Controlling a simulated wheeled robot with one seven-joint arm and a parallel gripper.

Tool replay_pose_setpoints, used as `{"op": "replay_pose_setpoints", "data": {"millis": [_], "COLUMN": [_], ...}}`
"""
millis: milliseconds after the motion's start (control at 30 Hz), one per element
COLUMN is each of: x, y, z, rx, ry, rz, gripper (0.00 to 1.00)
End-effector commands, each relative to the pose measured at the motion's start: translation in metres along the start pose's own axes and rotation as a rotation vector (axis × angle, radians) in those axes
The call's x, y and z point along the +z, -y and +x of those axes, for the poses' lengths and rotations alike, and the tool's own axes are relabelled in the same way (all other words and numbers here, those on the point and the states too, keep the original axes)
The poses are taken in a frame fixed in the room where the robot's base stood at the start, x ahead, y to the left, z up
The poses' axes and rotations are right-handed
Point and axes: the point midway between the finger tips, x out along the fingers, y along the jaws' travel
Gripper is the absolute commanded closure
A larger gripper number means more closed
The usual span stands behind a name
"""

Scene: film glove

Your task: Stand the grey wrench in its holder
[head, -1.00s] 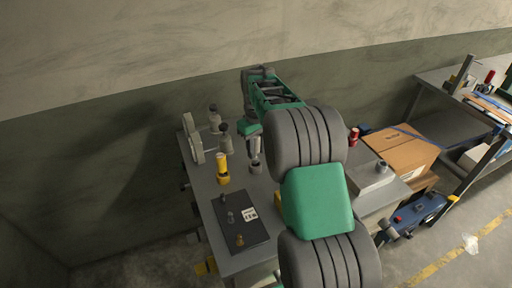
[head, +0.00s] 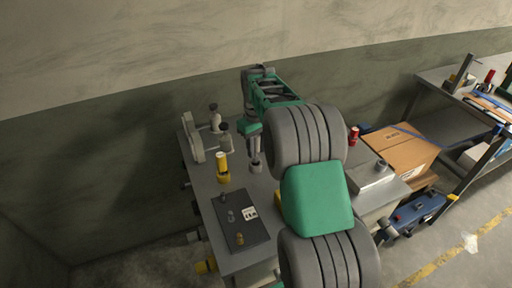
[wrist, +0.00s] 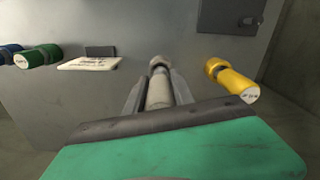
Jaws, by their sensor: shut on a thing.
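The grey wrench (wrist: 160,93) shows in the wrist view as a pale grey cylinder between the two fingers of my gripper (wrist: 158,98), which is shut on it. A grey round holder (wrist: 158,62) lies at its far end. In the head view my gripper (head: 254,138) points down above the grey holder (head: 256,167) on the bench, with the wrench's lower part close over it or in it. I cannot tell how deep the wrench sits, and my fingers hide much of it.
A yellow cylinder (head: 222,163) stands in a yellow holder to the left. A dark board (head: 236,238) with small parts lies nearer on the grey bench (head: 206,187). A grey clamp-like fixture (head: 194,140) stands at the back left. Green (wrist: 42,56) and blue cylinders show in the wrist view.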

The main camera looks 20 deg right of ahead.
Motion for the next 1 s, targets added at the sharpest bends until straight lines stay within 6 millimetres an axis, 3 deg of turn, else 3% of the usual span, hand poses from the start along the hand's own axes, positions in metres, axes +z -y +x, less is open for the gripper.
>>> {"op": "replay_pose_setpoints", "data": {"millis": [1000], "x": [-0.0002], "y": [-0.0001], "z": [0.0065], "rx": [0.000], "ry": [-0.001], "rz": [0.000], "gripper": [1.00]}}
